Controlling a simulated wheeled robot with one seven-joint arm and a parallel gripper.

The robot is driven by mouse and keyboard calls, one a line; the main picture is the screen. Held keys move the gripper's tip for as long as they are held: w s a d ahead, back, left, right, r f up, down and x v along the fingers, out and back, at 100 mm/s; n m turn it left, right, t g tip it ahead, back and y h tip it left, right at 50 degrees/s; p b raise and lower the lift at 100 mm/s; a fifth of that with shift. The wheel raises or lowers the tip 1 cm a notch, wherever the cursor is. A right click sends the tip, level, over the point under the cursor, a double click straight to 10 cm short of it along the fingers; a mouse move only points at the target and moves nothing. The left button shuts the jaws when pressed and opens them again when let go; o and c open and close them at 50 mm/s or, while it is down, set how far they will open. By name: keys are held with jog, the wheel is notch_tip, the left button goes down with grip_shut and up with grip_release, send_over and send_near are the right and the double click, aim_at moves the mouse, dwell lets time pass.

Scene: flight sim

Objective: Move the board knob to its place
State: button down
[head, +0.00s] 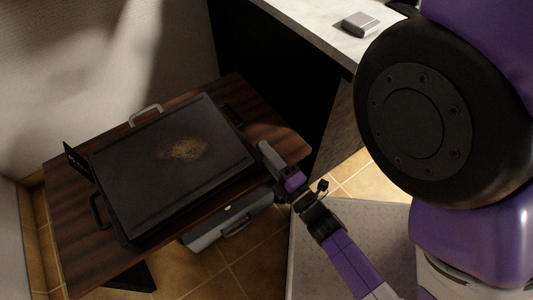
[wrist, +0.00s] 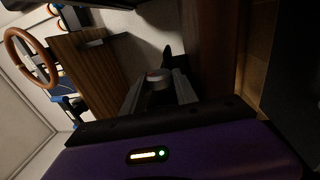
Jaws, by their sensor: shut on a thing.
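My gripper (wrist: 158,90) is shut on a small round pale-grey knob (wrist: 158,75), which shows between the two fingers in the wrist view. In the head view my gripper (head: 266,153) is at the right edge of the wooden table, just beside the near right corner of a dark flat board (head: 150,165). The knob cannot be made out in the head view. The board is a black rectangle with a raised rim and a brownish speckled patch. I cannot tell which spot on it is the knob's place.
The board lies on a dark wooden table (head: 70,250). A pale handle (head: 146,112) and a small black plate (head: 77,160) are at its edges. A grey case (head: 230,225) is below. A pale counter with a grey box (head: 360,24) stands at upper right. The wrist view shows a brown wheel (wrist: 30,42).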

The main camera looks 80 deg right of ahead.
jog(key=c, duration=0.9)
grip_release()
jog(key=shift+c, duration=0.2)
jog(key=shift+r+p, duration=0.1)
jog(key=shift+p, duration=0.3)
